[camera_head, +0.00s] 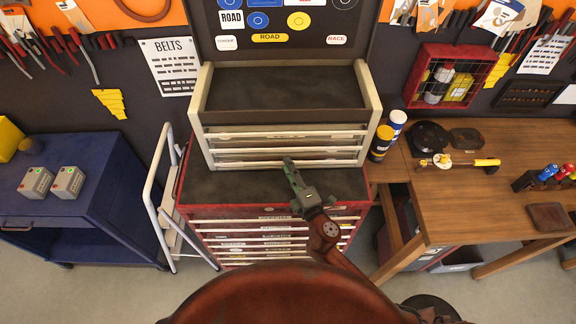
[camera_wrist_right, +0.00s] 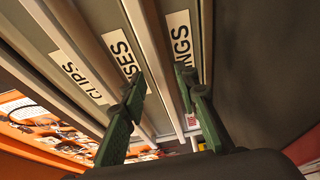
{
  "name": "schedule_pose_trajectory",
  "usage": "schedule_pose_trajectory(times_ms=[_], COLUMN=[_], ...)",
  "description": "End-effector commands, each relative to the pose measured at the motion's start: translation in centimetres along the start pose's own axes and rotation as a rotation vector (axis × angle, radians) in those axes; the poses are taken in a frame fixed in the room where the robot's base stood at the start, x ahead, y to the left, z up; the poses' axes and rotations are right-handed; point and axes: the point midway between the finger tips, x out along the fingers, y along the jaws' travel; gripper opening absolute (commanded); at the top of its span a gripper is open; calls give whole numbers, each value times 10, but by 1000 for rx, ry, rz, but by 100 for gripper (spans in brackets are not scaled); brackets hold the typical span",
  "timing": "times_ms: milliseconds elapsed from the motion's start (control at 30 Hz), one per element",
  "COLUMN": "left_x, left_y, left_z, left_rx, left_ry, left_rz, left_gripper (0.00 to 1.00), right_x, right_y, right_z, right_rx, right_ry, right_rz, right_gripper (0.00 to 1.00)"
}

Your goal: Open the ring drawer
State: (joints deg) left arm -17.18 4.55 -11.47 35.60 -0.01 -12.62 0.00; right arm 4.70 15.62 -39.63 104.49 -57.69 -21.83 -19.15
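The ring drawer (camera_wrist_right: 182,38), whose label reads "...NGS" with its start hidden by a finger, is in the right wrist view. It appears to be the lowest cream drawer (camera_head: 240,164) of the upper tool chest (camera_head: 202,95) in the head view, and it looks closed. My right gripper (camera_head: 289,165) is at that drawer's front, near its middle. In the wrist view the right gripper (camera_wrist_right: 165,85) has its green fingers apart, one on each side of a drawer rail. I cannot tell whether they touch it. My left gripper is not in view.
Drawers labelled "CLIPS" (camera_wrist_right: 82,76) and "...SES" (camera_wrist_right: 121,52) are beside the ring drawer. A red cabinet (camera_head: 205,190) stands below the chest. A white folding frame (camera_head: 157,185) and blue cart (camera_head: 100,205) are left.

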Motion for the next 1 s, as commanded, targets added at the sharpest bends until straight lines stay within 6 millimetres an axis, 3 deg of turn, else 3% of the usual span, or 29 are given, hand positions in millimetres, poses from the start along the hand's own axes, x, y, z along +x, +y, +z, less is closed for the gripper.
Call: schedule_pose_trajectory(times_ms=[367,767,1000], left_x=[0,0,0], left_y=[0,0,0], left_z=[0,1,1], left_rx=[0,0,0], left_ry=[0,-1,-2], left_rz=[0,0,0], left_gripper=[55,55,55], right_x=[8,7,7], right_y=[0,0,0], right_z=[0,0,0], right_rx=[1,1,1], right_ry=[0,0,0], right_rz=[0,0,-1], right_gripper=[28,1,0])
